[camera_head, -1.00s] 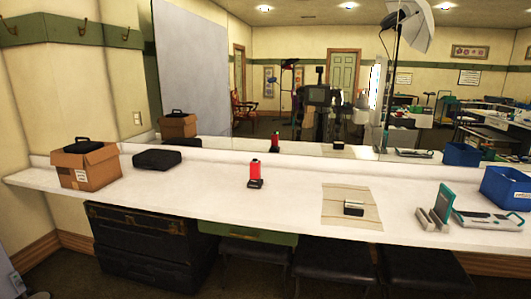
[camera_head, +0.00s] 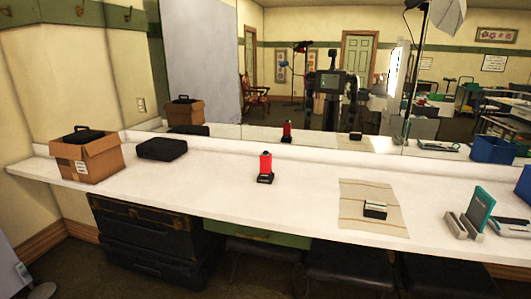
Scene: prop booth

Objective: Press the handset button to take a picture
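A small upright red device with a dark base (camera_head: 265,167) stands near the middle of the white counter. A teal upright device (camera_head: 479,208) stands in a pale holder at the right end of the counter. I cannot tell which of these is the handset, and no button can be made out at this size. Neither of my grippers is directly in view. My own reflection (camera_head: 331,85) shows in the mirror, too small to read the gripper state.
The white counter (camera_head: 215,178) runs along a mirror. An open cardboard box (camera_head: 88,160) and a black case (camera_head: 162,149) are at left. A beige mat (camera_head: 360,222) bears a small dark-and-white block (camera_head: 375,209). A blue bin (camera_head: 524,184) is at right. Dark trunks (camera_head: 150,235) and stools stand below.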

